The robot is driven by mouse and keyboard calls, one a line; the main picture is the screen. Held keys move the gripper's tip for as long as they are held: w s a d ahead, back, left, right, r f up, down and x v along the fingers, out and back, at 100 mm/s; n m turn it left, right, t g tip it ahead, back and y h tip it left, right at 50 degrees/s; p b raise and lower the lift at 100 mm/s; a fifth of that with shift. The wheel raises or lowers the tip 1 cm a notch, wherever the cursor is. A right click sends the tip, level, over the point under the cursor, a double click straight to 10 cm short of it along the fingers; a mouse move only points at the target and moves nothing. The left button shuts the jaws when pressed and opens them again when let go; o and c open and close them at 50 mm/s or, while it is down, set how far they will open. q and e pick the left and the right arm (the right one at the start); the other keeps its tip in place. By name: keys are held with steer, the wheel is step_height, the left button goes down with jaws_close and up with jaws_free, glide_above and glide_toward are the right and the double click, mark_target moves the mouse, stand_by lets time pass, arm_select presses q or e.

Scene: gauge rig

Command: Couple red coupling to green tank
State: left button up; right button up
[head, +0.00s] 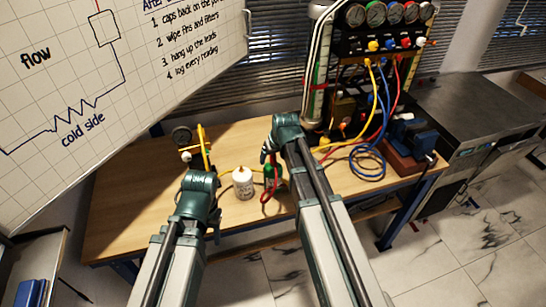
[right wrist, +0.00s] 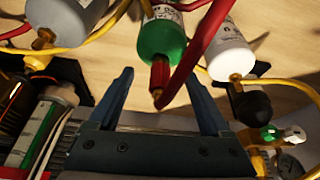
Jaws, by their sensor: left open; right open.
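The green tank (head: 280,173) stands on the bench beside a white bottle, and it shows large in the right wrist view (right wrist: 163,38). The red coupling (right wrist: 159,76) is in line with the tank's neck end, with a red hose (right wrist: 203,50) running from it; I cannot tell whether it is seated or only close. In the head view the red hose (head: 268,190) loops in front of the tank. My right gripper (head: 269,153) is open just above the tank, its fingers either side of the coupling in the wrist view (right wrist: 159,74). My left gripper (head: 216,220) is open near the bench's front edge.
A white bottle (head: 243,184) stands left of the green tank, with yellow hose around it. The gauge panel (head: 375,45) and blue hose coils (head: 368,160) are right. Bench left is clear.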

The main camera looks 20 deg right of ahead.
stand_by(0.3)
steer(key=p+v, duration=1.2)
steer(key=v, duration=0.1)
steer(key=shift+s+r+p, duration=0.2)
steer(key=shift+r+p, duration=0.2)
